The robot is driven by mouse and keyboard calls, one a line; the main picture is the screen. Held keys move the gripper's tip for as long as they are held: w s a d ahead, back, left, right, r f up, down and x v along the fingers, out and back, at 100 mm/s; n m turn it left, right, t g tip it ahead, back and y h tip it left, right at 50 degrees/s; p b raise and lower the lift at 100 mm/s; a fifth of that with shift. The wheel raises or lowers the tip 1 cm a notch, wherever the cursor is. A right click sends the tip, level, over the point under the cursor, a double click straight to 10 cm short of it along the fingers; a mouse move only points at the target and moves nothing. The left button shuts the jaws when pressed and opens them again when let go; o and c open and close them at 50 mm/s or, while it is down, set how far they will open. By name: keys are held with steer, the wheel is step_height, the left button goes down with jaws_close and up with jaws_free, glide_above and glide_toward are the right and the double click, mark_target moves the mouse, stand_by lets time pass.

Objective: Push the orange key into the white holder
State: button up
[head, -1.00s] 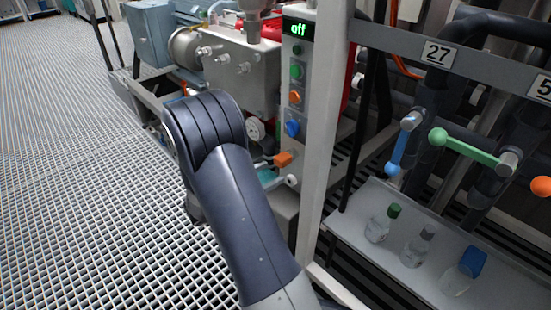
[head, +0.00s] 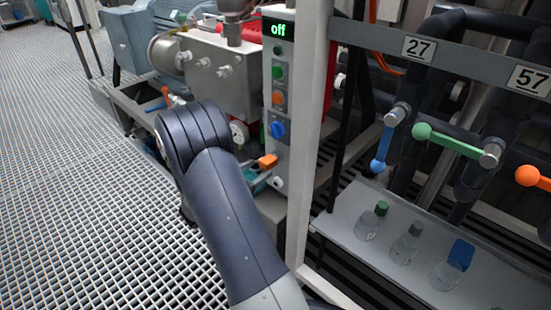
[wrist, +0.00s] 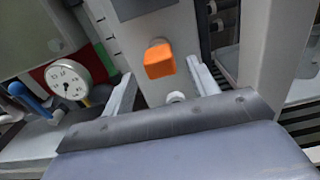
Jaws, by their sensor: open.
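The orange key (head: 268,161) sticks out low on the grey control panel, right of my arm in the head view. In the wrist view the orange key (wrist: 159,60) is between and beyond my finger tips, with no visible contact. A small white round piece (wrist: 175,97) is just below it, also visible in the head view (head: 278,182); it may be the white holder, but I cannot tell. Whether the key sits in a holder is unclear. My gripper (wrist: 160,70) is open and empty, facing the panel. My arm mostly hides it in the head view.
The panel (head: 279,80) has a display reading "off" and green, orange and blue controls above the key. A dial gauge (wrist: 68,80) is left of my fingers. A pale upright post (head: 312,130) stands right of the panel. Capped bottles stand on a shelf (head: 345,225) further right.

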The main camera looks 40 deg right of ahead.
mark_target(263, 166)
steer(key=shift+w+d, duration=0.2)
steer(key=shift+d, duration=2.45)
jaws_close()
steer(key=shift+s+a, duration=0.15)
steer(key=shift+a, duration=1.4)
steer(key=shift+s+a, duration=0.1)
steer(key=shift+a, duration=1.4)
step_height(263, 166, down, 12)
steer(key=n+p, duration=0.5)
steer(key=n, duration=1.3)
steer(key=shift+a+r, duration=0.25)
steer(key=shift+a, duration=0.2)
